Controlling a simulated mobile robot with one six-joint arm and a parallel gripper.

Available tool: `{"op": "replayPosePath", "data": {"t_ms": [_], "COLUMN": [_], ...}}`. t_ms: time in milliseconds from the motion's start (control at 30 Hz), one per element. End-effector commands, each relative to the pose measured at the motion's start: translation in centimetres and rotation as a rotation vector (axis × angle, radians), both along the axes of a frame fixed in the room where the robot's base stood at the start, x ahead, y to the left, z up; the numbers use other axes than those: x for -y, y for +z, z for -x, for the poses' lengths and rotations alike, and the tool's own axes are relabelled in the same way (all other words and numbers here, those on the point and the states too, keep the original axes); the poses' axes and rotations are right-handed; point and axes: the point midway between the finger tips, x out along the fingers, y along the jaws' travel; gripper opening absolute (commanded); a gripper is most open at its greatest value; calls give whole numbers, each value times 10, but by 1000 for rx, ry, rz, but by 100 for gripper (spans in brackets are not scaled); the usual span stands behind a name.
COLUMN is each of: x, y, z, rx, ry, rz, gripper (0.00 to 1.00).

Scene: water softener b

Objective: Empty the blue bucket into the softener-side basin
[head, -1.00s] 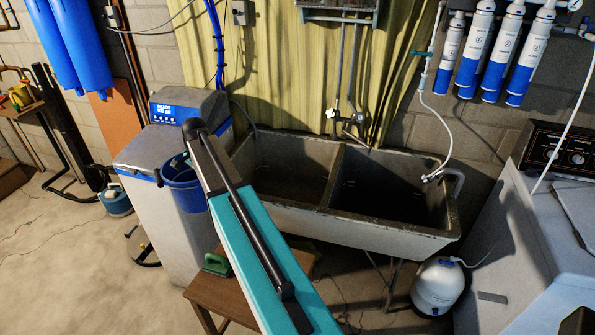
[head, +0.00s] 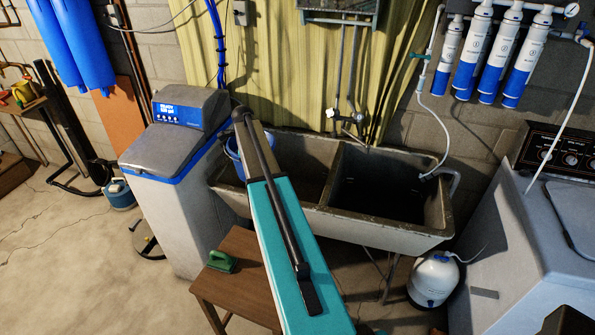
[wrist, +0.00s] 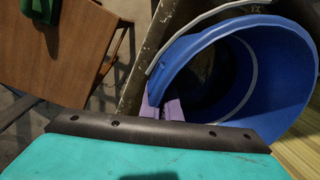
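The blue bucket (head: 232,157) is at the left end of the double sink, above the softener-side basin (head: 302,165), partly hidden behind my arm. In the wrist view the bucket (wrist: 275,85) shows its open mouth, a pale handle and a dark inside; I cannot tell what it holds. Lavender finger parts of my gripper (wrist: 173,110) are at the bucket's rim, and the bucket travels with my arm, so my gripper is shut on it. The fingertips are hidden in the head view. How far the bucket tilts is unclear.
The grey softener (head: 170,190) with a blue display stands left of the sink. A small wooden table (head: 235,280) with a green object (head: 221,261) is in front. The second basin (head: 385,185) is on the right. A faucet (head: 350,120) hangs over the sink's back.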

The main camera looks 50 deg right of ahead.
Motion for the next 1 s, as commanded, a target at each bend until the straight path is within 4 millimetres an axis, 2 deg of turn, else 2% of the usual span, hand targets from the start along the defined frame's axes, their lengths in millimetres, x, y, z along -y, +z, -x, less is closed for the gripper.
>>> {"op": "replayPosePath", "data": {"t_ms": [100, 567, 1000], "x": [5, 5, 10], "y": [2, 1, -8], "z": [0, 0, 4], "rx": [5, 9, 86], "ry": [-14, -14, -15], "rz": [2, -6, -121], "gripper": [0, 0, 0]}}
